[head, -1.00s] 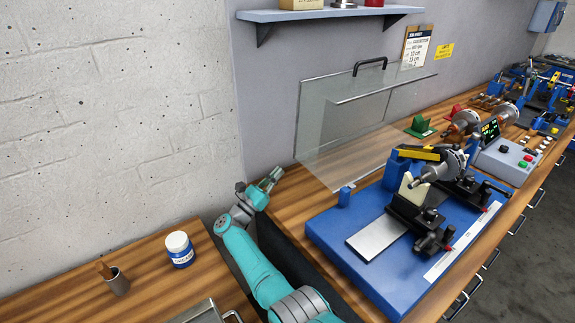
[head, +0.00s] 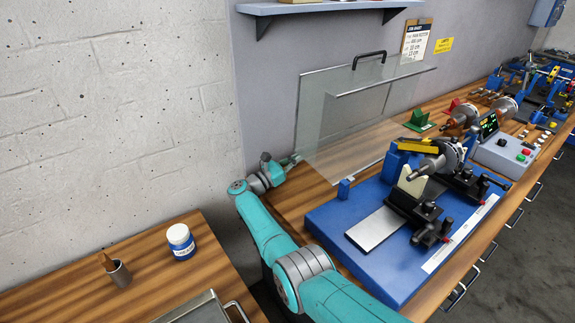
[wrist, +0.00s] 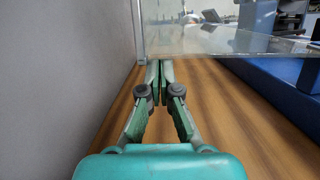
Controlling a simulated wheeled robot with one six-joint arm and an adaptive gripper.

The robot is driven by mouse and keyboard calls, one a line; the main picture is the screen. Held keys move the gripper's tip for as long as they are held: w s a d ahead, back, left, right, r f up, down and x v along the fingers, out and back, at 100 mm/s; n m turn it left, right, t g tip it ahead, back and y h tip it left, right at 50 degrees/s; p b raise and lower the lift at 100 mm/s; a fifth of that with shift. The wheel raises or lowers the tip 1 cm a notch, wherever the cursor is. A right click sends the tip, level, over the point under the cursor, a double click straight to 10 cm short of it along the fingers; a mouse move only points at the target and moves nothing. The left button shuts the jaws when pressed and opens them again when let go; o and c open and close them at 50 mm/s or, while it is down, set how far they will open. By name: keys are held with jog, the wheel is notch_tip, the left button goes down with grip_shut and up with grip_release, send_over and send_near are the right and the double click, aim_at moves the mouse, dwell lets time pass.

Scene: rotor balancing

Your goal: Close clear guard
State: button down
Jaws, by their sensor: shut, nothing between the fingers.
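The clear guard (head: 352,125) stands raised behind the blue balancing machine (head: 350,224), with a black handle (head: 369,57) on its top edge and a rail along its upper front. In the wrist view the guard's clear panel (wrist: 225,42) spans the upper middle, its lower edge above the wooden bench. My gripper (head: 296,159) is at the guard's left end, low over the bench near the wall. In the wrist view my gripper (wrist: 157,65) is shut and empty, its fingertips close to the panel's lower left corner. I cannot tell whether they touch it.
A rotor (head: 449,157) sits on the machine's supports. A control box (head: 503,155) stands to the right.

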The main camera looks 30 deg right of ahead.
aim_at(315, 125)
jog(key=shift+d+r, duration=0.2)
jog(key=shift+d, duration=0.5)
jog(key=shift+r, duration=0.1)
jog(key=shift+r+m, duration=0.5)
jog(key=r+m, duration=0.1)
jog(key=r, duration=0.1)
jog(key=r+m+g, duration=0.1)
jog(key=r+m, duration=0.1)
jog(key=s+r+m+g, duration=0.1)
jog(key=r, duration=0.1)
jog(key=shift+s+r+m, duration=0.1)
jog(key=shift+r+m, duration=0.05)
jog(key=shift+m, duration=0.25)
jog(key=s+r+m, duration=0.2)
jog(key=r, duration=0.1)
jog(key=s+r+m+g+y, duration=0.1)
jog(key=r+m, duration=0.1)
jog(key=s+r+m, duration=0.2)
jog(key=s+r+m+g+y, duration=0.1)
jog(key=s+r+m, duration=0.1)
jog(key=shift+s+d, duration=0.15)
jog(key=shift+s, duration=0.2)
jog(key=s+r+m+y, duration=0.1)
jog(key=s+r+m, duration=0.2)
jog(key=s, duration=0.6)
jog(key=shift+d+m, duration=0.15)
jog(key=shift+m, duration=0.65)
